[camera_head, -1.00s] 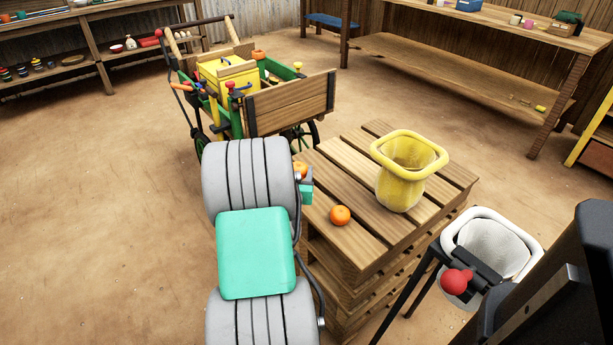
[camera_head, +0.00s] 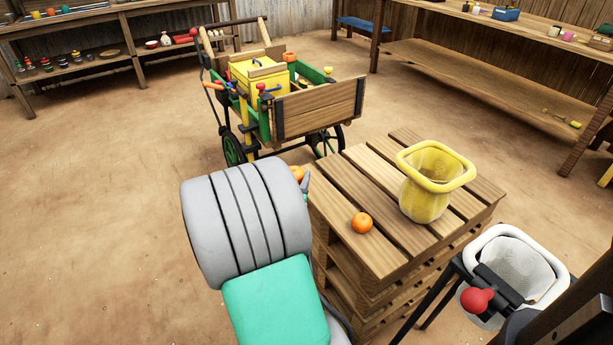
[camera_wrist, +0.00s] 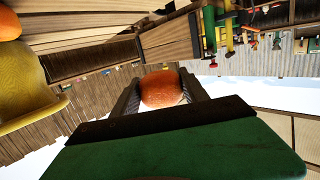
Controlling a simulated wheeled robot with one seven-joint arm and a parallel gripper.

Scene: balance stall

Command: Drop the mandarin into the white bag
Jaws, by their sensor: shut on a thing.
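My gripper (camera_wrist: 162,90) is shut on an orange mandarin (camera_wrist: 163,88), which sits between its two fingers in the wrist view. In the head view this mandarin (camera_head: 297,173) shows partly, at the left edge of the pallet stack, with my arm hiding most of the gripper. The white bag (camera_head: 520,262) hangs open in a white-rimmed holder on a dark stand at the lower right of the head view. It is well to the right of my gripper, beyond the pallet stack.
A pallet stack (camera_head: 385,246) stands between my gripper and the white bag. On it are a second mandarin (camera_head: 362,223) and an open yellow bag (camera_head: 424,200). A red ball (camera_head: 477,300) sits by the white bag's stand. A loaded cart (camera_head: 318,108) stands behind. The floor at left is clear.

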